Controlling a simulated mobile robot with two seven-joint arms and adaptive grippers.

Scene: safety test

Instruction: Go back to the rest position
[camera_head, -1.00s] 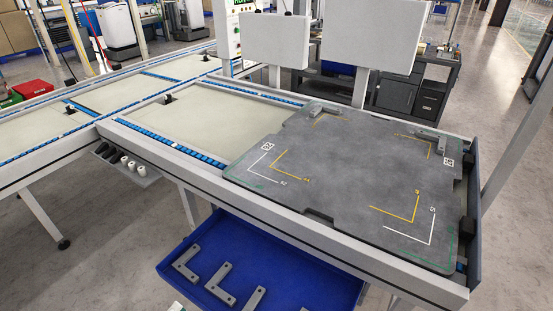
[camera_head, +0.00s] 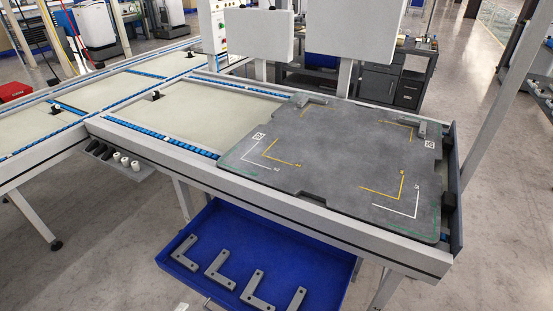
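Neither of my grippers shows in the head view. A dark grey plate (camera_head: 335,155) with yellow, white and green corner marks lies on the right end of the conveyor. Two small grey bracket pieces sit on its far side, one at the far left corner (camera_head: 316,101) and one at the far right (camera_head: 425,130). Below the conveyor, a blue tray (camera_head: 300,243) holds several grey L-shaped brackets, including one at its left (camera_head: 184,252) and one in its middle (camera_head: 260,290). Small pale bits at the bottom edge are too cut off to identify.
The conveyor frame (camera_head: 290,225) runs from the left to the front right. Two pale panels (camera_head: 258,35) (camera_head: 349,33) stand behind it. A dark cabinet (camera_head: 385,80) is further back. Bare floor (camera_head: 480,220) lies to the right.

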